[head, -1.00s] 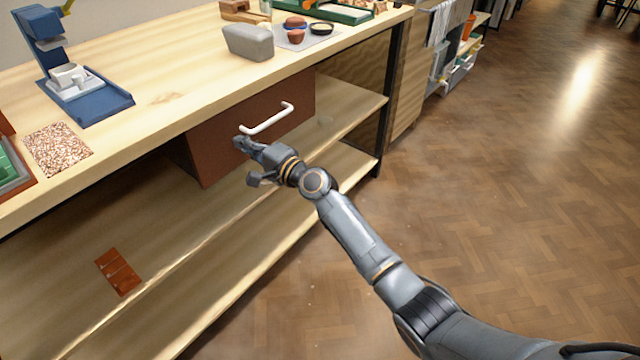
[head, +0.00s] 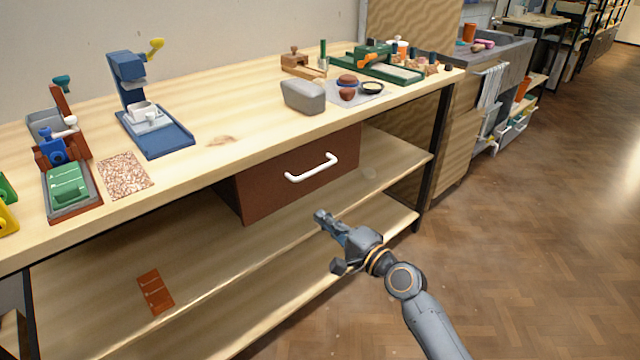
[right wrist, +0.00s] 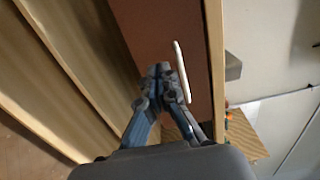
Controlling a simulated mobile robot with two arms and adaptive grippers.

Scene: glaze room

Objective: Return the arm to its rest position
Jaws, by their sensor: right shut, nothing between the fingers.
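My right arm reaches in from the lower right in the head view. Its gripper (head: 322,218) is shut and empty, in front of the workbench and lower in the picture than the white handle (head: 312,168) of the brown drawer (head: 270,190). In the right wrist view the closed fingertips (right wrist: 160,80) show against the drawer front (right wrist: 150,30), with the handle (right wrist: 182,70) just to their right. The fingers appear apart from the handle. My left gripper is not in view.
A lower shelf (head: 230,285) holds a reddish-brown flat piece (head: 155,291). Open floor (head: 540,230) lies to the right.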

